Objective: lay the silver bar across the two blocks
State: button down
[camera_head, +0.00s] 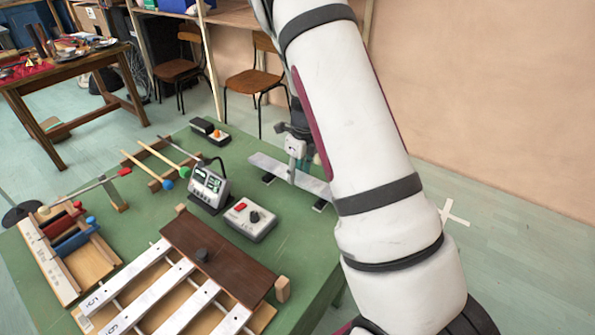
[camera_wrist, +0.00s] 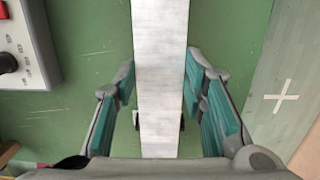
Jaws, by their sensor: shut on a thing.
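The silver bar (camera_head: 268,163) is a long flat metal strip near the right side of the green table; it also runs up the middle of the wrist view (camera_wrist: 161,60). My gripper (camera_head: 298,165) is shut on the bar near its middle, with a teal-padded finger along each side (camera_wrist: 158,75). Two small dark blocks show under the bar, one near its left end (camera_head: 268,178) and one near its right end (camera_head: 320,206). The bar lies over both; I cannot tell whether it touches them. My arm hides part of its right side.
A grey box with a red button and black knob (camera_head: 249,220) stands close in front of the bar. A small display device (camera_head: 209,187) and mallets (camera_head: 157,157) lie left. A brown board (camera_head: 218,258) and metal bars fill the front. The table's right edge is near.

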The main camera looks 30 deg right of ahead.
jog(key=shift+f+b, duration=0.3)
jog(key=shift+f, duration=0.25)
jog(key=c, duration=1)
grip_release()
